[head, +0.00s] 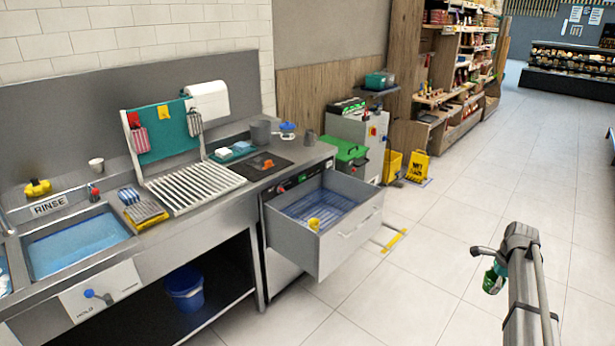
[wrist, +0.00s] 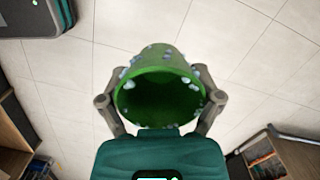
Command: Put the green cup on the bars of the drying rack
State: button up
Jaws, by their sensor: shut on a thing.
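The green cup (head: 493,280) hangs over the open floor at the right of the head view. My gripper (head: 497,266) is shut on it. In the wrist view the green cup (wrist: 158,98) sits between both fingers, its dark open mouth facing the camera and pale blue-white spots on its rim and side. The drying rack (head: 193,187) stands on the steel counter at the left of the head view, with white bars lying nearly flat and a frame with a teal cloth behind. It is far from my gripper.
An open grey drawer (head: 345,235) with a yellow cup (head: 314,224) juts out below the counter. A sink (head: 75,243) lies left of the rack. A blue bucket (head: 185,288) stands below. The floor between is mostly clear.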

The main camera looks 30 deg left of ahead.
jog(key=shift+s+a, duration=0.1)
jog(key=shift+s, duration=0.1)
jog(key=shift+a, duration=0.3)
